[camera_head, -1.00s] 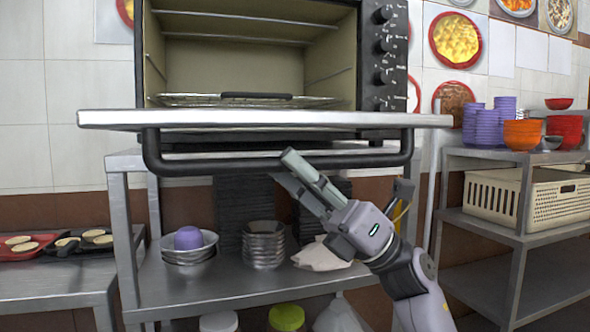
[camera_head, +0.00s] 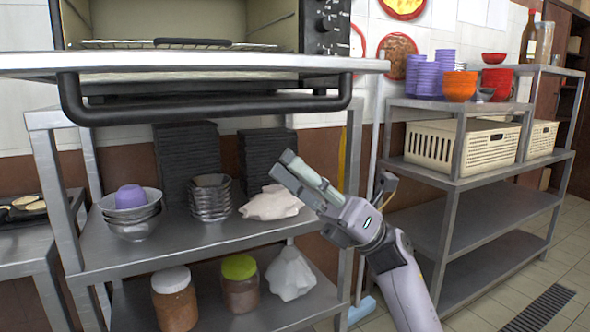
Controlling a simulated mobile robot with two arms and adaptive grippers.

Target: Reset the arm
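My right gripper (camera_head: 283,172) is in the middle of the head view, with its arm coming in from the lower right. Its two long fingers point up and left, below the open oven door (camera_head: 200,66) and its black handle (camera_head: 215,108). It appears clear of the handle. The fingers look slightly apart with nothing between them, but their gap is hard to judge from this angle. My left gripper is out of the picture.
A steel shelf holds metal bowls (camera_head: 209,196), a purple bowl (camera_head: 130,197), black trays (camera_head: 187,152), a white cloth (camera_head: 270,204) and jars (camera_head: 174,299). At right, a rack carries cups (camera_head: 435,76), an orange bowl (camera_head: 460,86) and cream baskets (camera_head: 431,146). Floor is open at lower right.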

